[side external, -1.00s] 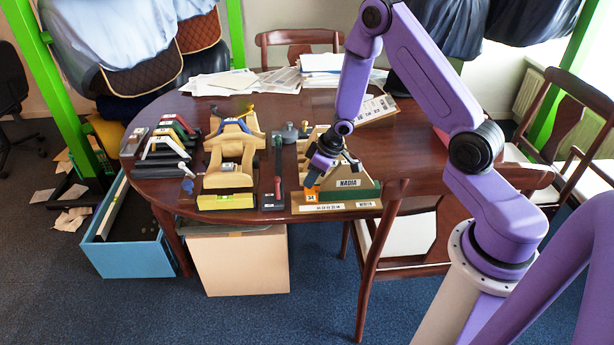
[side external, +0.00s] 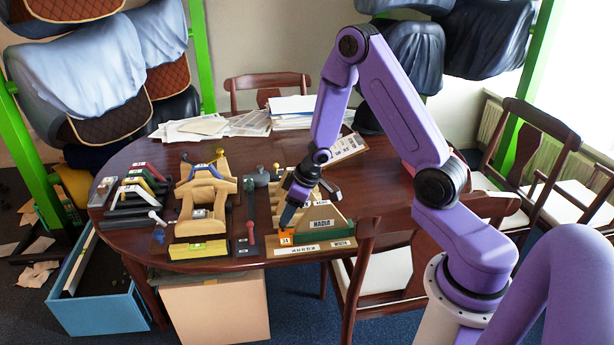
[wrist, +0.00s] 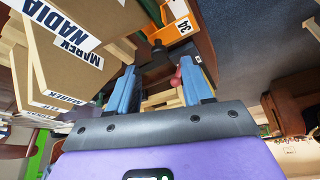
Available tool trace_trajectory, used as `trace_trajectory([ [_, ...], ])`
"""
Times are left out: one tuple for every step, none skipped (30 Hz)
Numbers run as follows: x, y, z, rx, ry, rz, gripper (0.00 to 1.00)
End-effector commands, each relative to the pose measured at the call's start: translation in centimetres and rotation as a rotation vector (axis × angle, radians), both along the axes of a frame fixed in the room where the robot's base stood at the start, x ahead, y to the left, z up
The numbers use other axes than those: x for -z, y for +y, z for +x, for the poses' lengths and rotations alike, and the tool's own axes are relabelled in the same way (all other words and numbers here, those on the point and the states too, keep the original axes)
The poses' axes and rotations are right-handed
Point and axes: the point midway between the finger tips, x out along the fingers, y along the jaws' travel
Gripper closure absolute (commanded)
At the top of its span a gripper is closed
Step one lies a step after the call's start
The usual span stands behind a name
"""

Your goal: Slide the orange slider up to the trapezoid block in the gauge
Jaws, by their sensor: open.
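The orange slider (side external: 286,239), marked 34, sits at the front left end of the gauge, on its pale base strip (side external: 305,249). The tan trapezoid block (side external: 321,211), labelled NADIA, stands to its right above a green strip. My gripper (side external: 287,220) points down just above the slider, at the block's left side. In the wrist view my gripper (wrist: 158,68) has its two blue fingers apart with nothing held between them. There the slider (wrist: 175,27) lies beyond the fingertips, and the NADIA block (wrist: 90,18) is to the left. Contact with the slider cannot be made out.
A red-handled tool (side external: 251,234) lies on a dark strip left of the gauge. Wooden saddle forms (side external: 203,212) and a stack of dark pieces (side external: 135,200) stand further left. Papers (side external: 215,126) cover the table's back. A chair (side external: 375,245) stands close at the right.

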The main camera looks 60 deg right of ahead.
Motion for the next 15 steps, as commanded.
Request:
trace_trajectory([
  [-0.6, -0.1, -0.1, 0.001, -0.003, -0.001, 0.5],
  [-0.9, -0.2, -0.3, 0.001, -0.003, -0.002, 0.5],
  [-1.3, -0.3, -0.5, 0.001, -0.002, -0.002, 0.5],
  [-1.6, -0.3, -0.6, 0.002, -0.002, -0.003, 0.5],
  [-1.8, -0.3, -0.7, 0.002, -0.002, -0.003, 0.5],
  [-2.0, -0.3, -0.7, 0.0, -0.002, -0.003, 0.5],
  [-2.2, -0.4, -0.8, 0.0, -0.003, -0.001, 0.5],
  [-2.4, -0.4, -0.9, -0.001, -0.001, -0.001, 0.5],
  [-2.7, -0.5, -1.0, 0.0, -0.001, 0.0, 0.5],
  [-2.9, -0.5, -1.1, 0.0, -0.002, 0.0, 0.5],
  [-3.1, -0.5, -1.1, 0.0, -0.002, 0.0, 0.5],
  [-3.3, -0.5, -1.2, -0.001, -0.001, -0.001, 0.5],
  [-3.5, -0.6, -1.3, 0.001, -0.003, -0.001, 0.5],
  [-3.7, -0.6, -1.4, 0.002, -0.001, -0.001, 0.5],
  [-3.9, -0.7, -1.5, 0.001, -0.001, -0.002, 0.5],
])
